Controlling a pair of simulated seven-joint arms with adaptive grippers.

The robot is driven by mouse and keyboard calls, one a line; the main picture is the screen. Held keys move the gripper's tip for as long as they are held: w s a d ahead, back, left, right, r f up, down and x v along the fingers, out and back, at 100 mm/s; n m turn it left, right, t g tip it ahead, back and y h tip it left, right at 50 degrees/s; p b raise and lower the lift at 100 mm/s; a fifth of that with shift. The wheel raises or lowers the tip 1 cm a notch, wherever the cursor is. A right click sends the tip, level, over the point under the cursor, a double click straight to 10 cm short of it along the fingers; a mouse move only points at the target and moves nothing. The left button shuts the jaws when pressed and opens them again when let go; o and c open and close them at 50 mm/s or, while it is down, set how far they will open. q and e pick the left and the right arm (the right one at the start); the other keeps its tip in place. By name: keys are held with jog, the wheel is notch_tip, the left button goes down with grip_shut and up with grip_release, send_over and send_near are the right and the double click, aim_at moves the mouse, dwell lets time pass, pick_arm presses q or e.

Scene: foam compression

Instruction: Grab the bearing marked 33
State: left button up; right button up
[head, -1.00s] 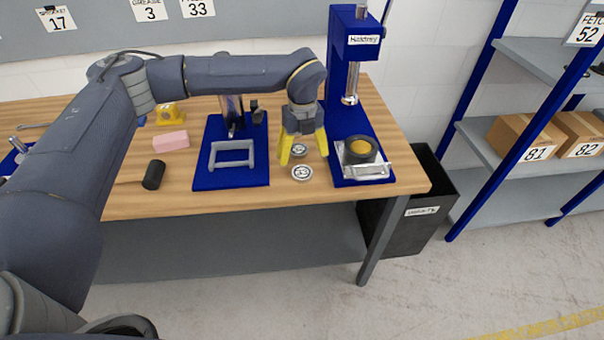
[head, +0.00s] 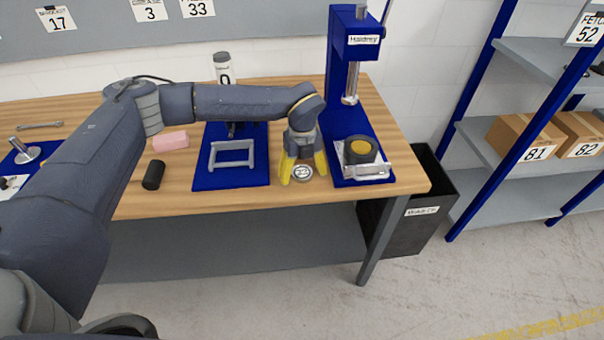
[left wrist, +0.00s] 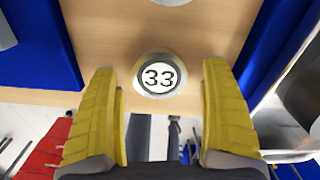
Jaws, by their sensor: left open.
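The bearing marked 33 (left wrist: 159,76) is a round metal disc with a white face and black digits. It lies on the wooden table and shows between and just beyond the fingertips in the left wrist view. In the head view the bearing (head: 302,171) lies between the two blue bases. My left gripper (head: 302,178) has yellow fingers pointing down, one at each side of the bearing; it also shows open and empty in the left wrist view (left wrist: 160,90). A second round piece with a white label (left wrist: 171,1) is cut off at the top edge there. My right gripper is not seen.
A blue press (head: 340,120) with a metal plate and a dark, yellow-centred cylinder (head: 360,151) stands close on the right. A blue base with a grey frame (head: 232,177) is close on the left. A pink block (head: 170,141) and black cylinder (head: 153,175) lie farther left.

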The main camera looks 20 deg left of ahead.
pick_arm(q)
jog(key=c, duration=1.5)
jog(key=shift+r, duration=0.15)
